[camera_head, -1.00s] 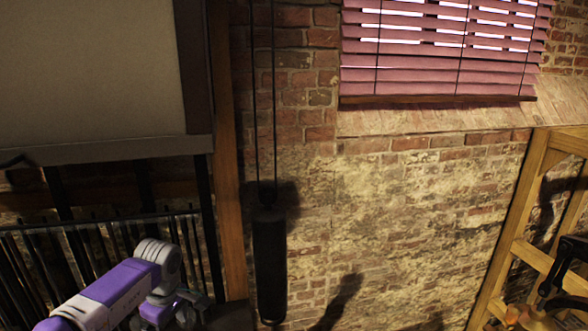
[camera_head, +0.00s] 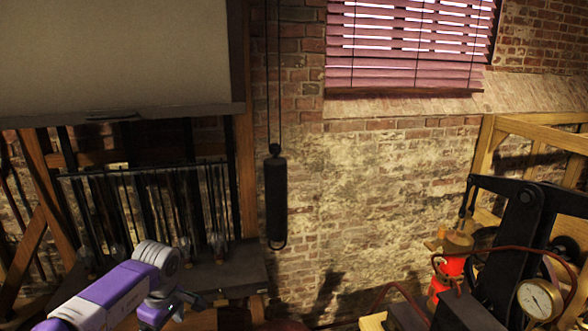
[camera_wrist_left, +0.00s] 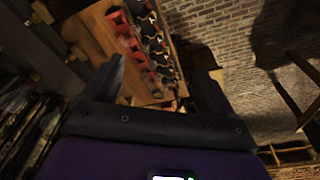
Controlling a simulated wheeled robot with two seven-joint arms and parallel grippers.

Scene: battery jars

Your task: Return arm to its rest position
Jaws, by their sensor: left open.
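My left arm, purple and white, comes in at the lower left of the head view, with its gripper (camera_head: 178,303) at the arm's right end. In the left wrist view the two dark fingers of this gripper (camera_wrist_left: 163,75) stand well apart with nothing held between them. Beyond them is a wooden surface (camera_wrist_left: 90,35) with a row of red and dark jar-like objects (camera_wrist_left: 140,45); the dim picture hides their details. My right gripper is in neither view.
A dark bench top (camera_head: 225,272) lies behind the left gripper. A black weight (camera_head: 276,200) hangs before the brick wall. At the right stands a black machine (camera_head: 520,235) with a brass gauge (camera_head: 539,300) and a wooden frame (camera_head: 487,150) behind it.

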